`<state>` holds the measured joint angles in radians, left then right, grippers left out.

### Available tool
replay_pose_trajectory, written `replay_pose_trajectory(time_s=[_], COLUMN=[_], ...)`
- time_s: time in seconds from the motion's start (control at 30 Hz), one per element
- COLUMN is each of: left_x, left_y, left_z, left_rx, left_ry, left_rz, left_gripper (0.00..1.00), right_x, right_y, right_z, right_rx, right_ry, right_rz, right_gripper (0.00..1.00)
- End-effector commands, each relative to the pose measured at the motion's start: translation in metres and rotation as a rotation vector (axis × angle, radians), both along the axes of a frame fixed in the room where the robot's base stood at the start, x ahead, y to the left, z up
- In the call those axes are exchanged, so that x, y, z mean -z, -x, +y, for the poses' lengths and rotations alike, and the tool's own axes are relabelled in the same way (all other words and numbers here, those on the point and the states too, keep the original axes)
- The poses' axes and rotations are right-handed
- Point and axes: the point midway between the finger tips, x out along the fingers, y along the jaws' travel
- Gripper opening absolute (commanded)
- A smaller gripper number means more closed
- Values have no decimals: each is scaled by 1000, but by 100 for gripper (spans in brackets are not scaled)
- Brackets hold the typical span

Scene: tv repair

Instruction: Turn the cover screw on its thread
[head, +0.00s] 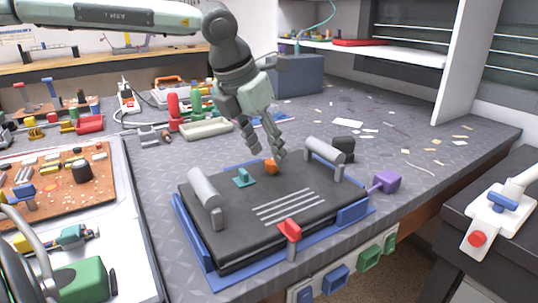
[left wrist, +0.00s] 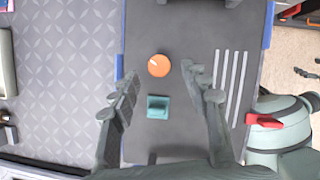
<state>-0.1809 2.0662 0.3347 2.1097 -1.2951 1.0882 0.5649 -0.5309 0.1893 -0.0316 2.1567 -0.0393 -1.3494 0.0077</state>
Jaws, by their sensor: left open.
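The cover screw, a round orange knob (head: 271,166), stands on the dark cover panel (head: 320,206) near its far edge. It also shows in the left wrist view (left wrist: 159,65) with a pale mark on its top. My left gripper (head: 264,152) points down above it, open. In the left wrist view the left gripper's fingers (left wrist: 160,78) stand apart, one on each side of the screw, with a gap and no visible contact. A teal block (head: 244,178) sits on the panel beside the screw. My right gripper is in neither view.
The panel lies in a blue frame with a red clip (head: 289,231) at the front. Grey cylinders on posts (head: 204,190) stand at both ends. A purple block (head: 386,182) is at the right. An orange circuit board (head: 58,190) lies left. Scraps litter the right bench.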

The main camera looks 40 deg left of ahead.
Motion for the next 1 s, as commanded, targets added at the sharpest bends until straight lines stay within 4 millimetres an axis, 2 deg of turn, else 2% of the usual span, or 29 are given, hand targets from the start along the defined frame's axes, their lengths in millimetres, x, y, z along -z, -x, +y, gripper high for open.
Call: replay_pose_trajectory(time_s=[0.03, 0.2, 0.5, 0.87, 1.0], left_x=[8, 21, 23, 23, 23], left_y=[-2, -8, -10, -10, -9], left_z=[0, -1, -1, -1, -1], left_rx=[-1, 0, 1, 0, 1], left_ry=[0, 0, -1, 0, 0], left_rz=[5, 1, -1, 0, 0], left_gripper=[46, 46, 46, 3, 0], right_x=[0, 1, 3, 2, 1], right_y=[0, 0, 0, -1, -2], right_z=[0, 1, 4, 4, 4], right_rx=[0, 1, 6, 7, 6], right_ry=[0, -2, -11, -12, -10], right_rz=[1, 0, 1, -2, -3], right_gripper=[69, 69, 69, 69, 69])
